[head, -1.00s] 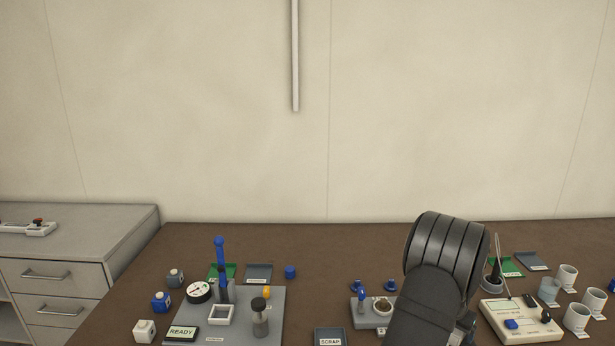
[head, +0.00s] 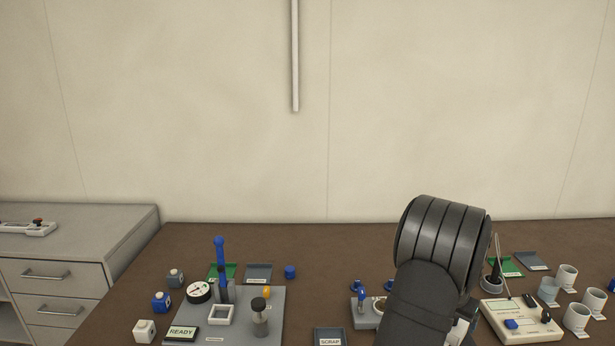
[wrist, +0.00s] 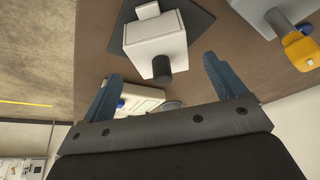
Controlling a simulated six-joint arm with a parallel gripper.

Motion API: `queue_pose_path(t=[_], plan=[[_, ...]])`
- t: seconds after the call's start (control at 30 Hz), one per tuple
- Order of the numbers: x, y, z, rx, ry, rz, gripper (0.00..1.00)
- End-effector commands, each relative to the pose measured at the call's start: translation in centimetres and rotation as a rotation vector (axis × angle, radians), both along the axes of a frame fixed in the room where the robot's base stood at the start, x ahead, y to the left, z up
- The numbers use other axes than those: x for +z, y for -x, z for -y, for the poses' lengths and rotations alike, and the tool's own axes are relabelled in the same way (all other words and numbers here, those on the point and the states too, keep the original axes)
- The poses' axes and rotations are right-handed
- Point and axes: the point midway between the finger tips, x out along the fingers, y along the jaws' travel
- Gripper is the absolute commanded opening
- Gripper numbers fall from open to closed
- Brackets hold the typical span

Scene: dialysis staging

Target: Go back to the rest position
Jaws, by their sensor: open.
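My arm rises at the right of the head view as dark grey links, and the arm hides the bench behind it. My gripper (wrist: 170,88) shows in the wrist view with its two blue-grey fingers apart. Nothing is between the fingers. A white block-shaped device with a dark round stub (wrist: 156,42) lies beyond the fingertips, apart from them. In the head view the gripper's fingers cannot be made out.
The brown bench (head: 310,260) carries a grey station with a READY plate (head: 183,333), a SCRAP tray (head: 330,337), a cream device (head: 522,320) and several cups (head: 567,277) at right. A drawer cabinet (head: 75,260) stands at left. Space above the bench is clear.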

Motion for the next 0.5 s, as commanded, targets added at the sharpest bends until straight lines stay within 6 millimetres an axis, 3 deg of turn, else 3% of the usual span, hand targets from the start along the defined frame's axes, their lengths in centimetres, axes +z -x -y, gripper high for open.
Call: queue_pose_path(t=[0.37, 0.5], plan=[[-6.3, -1.7, 1.7, 0.0, -0.001, -0.002, 0.89], [-2.7, -1.8, 1.7, 0.0, 0.004, 0.005, 0.89]])
